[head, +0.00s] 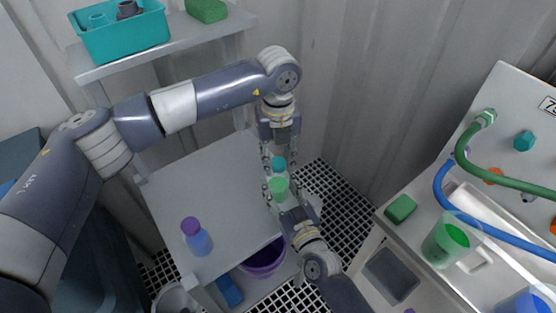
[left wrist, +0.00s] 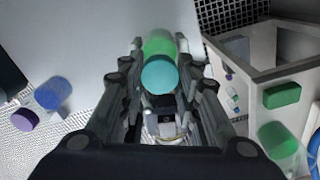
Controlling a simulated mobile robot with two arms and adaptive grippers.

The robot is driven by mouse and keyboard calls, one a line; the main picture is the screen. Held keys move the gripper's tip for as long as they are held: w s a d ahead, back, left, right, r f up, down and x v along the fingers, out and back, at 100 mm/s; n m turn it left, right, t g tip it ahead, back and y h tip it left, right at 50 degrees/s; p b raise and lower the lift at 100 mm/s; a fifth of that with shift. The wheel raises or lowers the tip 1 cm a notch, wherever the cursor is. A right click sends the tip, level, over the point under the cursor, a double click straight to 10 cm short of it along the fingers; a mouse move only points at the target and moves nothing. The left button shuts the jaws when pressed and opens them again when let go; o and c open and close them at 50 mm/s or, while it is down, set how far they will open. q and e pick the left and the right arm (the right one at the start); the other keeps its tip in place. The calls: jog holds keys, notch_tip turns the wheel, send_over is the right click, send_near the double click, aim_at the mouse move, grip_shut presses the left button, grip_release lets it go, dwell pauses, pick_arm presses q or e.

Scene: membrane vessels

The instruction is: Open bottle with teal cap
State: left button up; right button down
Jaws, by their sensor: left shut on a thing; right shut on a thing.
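The bottle with green contents (head: 279,188) is held up near the table's right edge, its teal cap (head: 278,164) at the top. My right gripper (head: 279,194) comes from below and is shut on the bottle's body. My left gripper (head: 279,160) reaches down from above and is shut on the teal cap. In the left wrist view the cap (left wrist: 159,75) sits between the fingers (left wrist: 161,72), with the green bottle (left wrist: 160,43) behind it. I cannot tell whether the cap is still seated, since the fingers hide the neck.
A teal bin (head: 122,35) is on the upper shelf. At right, a bench holds a green cup (head: 446,243), green block (head: 401,209) and hoses.

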aim_at(278, 162)
pick_arm(q)
jog(key=shift+r, duration=0.2)
jog(key=shift+r, duration=2)
pick_arm(e)
jog(key=c, duration=0.7)
grip_release()
jog(key=shift+c, duration=0.2)
jog(key=shift+s, duration=0.1)
